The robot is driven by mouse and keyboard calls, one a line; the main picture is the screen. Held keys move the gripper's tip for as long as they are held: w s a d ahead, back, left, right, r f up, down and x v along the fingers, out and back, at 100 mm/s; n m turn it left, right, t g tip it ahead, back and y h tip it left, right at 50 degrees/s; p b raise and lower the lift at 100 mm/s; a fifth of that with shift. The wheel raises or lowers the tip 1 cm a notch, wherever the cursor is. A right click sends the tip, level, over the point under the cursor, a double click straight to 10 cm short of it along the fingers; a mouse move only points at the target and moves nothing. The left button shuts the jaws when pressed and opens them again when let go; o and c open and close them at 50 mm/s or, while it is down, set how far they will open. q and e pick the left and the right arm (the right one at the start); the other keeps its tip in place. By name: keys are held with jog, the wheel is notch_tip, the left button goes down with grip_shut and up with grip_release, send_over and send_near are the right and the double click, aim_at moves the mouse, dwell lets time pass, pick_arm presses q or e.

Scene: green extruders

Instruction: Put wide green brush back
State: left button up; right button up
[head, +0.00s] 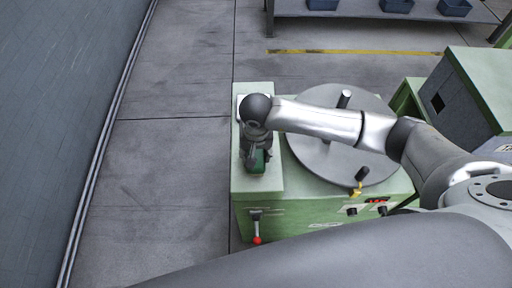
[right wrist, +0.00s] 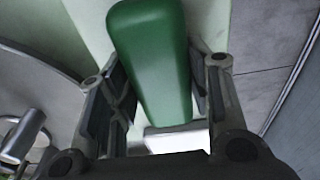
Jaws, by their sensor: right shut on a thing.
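The wide green brush (head: 258,162) shows as a small green piece at my right gripper (head: 256,154) in the head view, above the left part of the green machine top. In the right wrist view its thick green handle (right wrist: 155,60) stands between the two fingers, which are shut on it. Its bristles are not clearly visible, and I cannot tell whether it touches the machine top. My left gripper is not in view.
The green machine (head: 262,220) carries a round grey turntable (head: 318,163) with upright posts. A red-tipped lever (head: 257,228) hangs at its front. A grey-green cabinet (head: 468,95) stands at right, and a shelf with blue bins (head: 397,5) at the back. The left floor is clear.

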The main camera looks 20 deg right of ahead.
jog(key=shift+f, duration=0.1)
jog(key=shift+f+b, duration=0.1)
jog(key=shift+b, duration=0.2)
jog(key=o, duration=1)
